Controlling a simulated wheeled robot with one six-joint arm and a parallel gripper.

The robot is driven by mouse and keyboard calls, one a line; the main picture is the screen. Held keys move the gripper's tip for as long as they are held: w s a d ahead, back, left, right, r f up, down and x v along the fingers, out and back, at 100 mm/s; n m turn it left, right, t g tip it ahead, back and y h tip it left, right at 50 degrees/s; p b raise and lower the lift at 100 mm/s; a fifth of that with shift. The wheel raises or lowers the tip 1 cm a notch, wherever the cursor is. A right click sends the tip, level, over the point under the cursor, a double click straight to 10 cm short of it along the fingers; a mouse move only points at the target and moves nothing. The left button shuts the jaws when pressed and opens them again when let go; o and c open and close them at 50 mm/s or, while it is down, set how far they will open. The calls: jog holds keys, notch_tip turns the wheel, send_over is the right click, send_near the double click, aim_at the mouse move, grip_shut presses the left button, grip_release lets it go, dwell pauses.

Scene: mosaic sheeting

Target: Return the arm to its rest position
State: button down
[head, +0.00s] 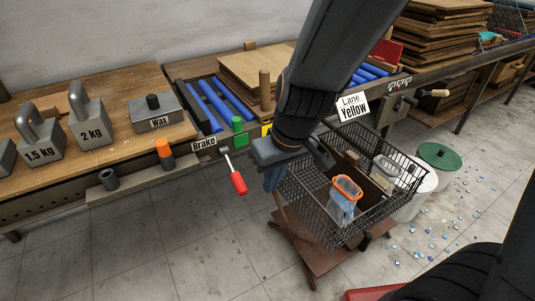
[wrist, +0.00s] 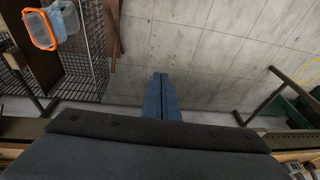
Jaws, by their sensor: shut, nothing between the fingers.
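My gripper (head: 272,180) hangs in front of the bench, below the dark arm, at the left side of the wire basket. In the wrist view my gripper (wrist: 161,85) shows as two blue fingers pressed together, with nothing between them and bare floor beyond. The arm reaches down from the top of the head view, bent at the wrist, and hides part of the bench behind it.
The wire basket (head: 322,228) stands on a brown stand and holds an orange-rimmed container (head: 346,187). A red-handled brake lever (head: 238,182) juts out left of my gripper. Weights (head: 87,118) stand on the bench. A green-lidded bin (head: 440,155) stands right. Floor at front left is clear.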

jog(key=s+d+r+m+g+h+p, duration=0.1)
jog(key=s+d+r+m+p, duration=0.1)
jog(key=d, duration=0.5)
jog(key=s+d+r+m+g+h+p, duration=0.1)
jog(key=s+d+r+m+p, duration=0.2)
jog(key=s+d+r+p, duration=0.2)
jog(key=d+r+p, duration=0.2)
jog(key=d+r, duration=0.1)
jog(key=r, duration=0.1)
jog(key=shift+s+d+m, duration=0.15)
jog(key=shift+d+m, duration=0.05)
jog(key=shift+m, duration=0.1)
